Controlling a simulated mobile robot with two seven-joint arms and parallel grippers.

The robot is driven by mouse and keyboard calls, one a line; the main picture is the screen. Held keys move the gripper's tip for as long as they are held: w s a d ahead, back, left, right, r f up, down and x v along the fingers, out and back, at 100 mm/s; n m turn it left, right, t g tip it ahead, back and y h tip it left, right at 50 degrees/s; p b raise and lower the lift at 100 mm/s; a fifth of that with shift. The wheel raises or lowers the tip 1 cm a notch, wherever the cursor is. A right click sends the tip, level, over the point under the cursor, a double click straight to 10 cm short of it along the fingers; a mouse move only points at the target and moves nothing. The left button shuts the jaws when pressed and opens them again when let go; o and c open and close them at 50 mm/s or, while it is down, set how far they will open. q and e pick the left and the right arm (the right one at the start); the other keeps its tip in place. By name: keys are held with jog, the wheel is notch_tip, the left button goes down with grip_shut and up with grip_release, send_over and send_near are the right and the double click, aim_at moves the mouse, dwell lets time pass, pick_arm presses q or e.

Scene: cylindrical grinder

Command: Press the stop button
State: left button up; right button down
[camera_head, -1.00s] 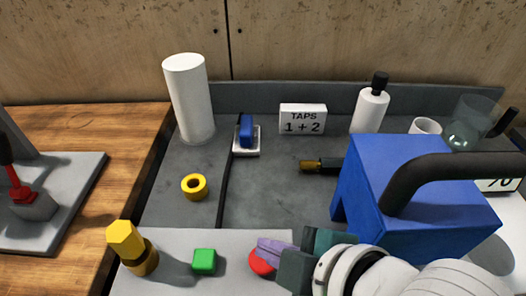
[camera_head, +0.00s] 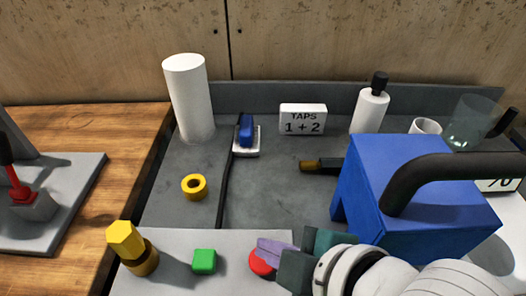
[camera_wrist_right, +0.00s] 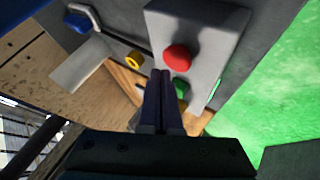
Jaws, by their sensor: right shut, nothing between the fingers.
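The red round button (camera_head: 260,264) sits on the light grey panel (camera_head: 180,246) at the front, right of a green square button (camera_head: 204,261). My right gripper (camera_head: 268,247) is shut and empty, its purple fingers overlapping the red button's upper right side in the head view. In the right wrist view the red button (camera_wrist_right: 177,57) shows whole, just beyond and right of the closed fingertips (camera_wrist_right: 160,73). Whether they touch it I cannot tell. The green button (camera_wrist_right: 181,88) is partly hidden by a finger there. My left gripper is not in view.
A yellow-topped knob (camera_head: 126,240) stands on the panel's left end. A large blue block with a black handle (camera_head: 385,185) is close behind my right wrist.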

jog(key=shift+f, duration=0.15)
jog(key=shift+f, duration=0.3)
jog(key=shift+f+b, duration=0.6)
jog(key=shift+b, duration=0.05)
dwell(0.7)
jog(key=shift+r+p, duration=1)
jog(key=shift+p, duration=0.05)
jog(key=shift+r, duration=0.15)
notch_tip(320, 180, up, 5)
jog(key=p, duration=0.5)
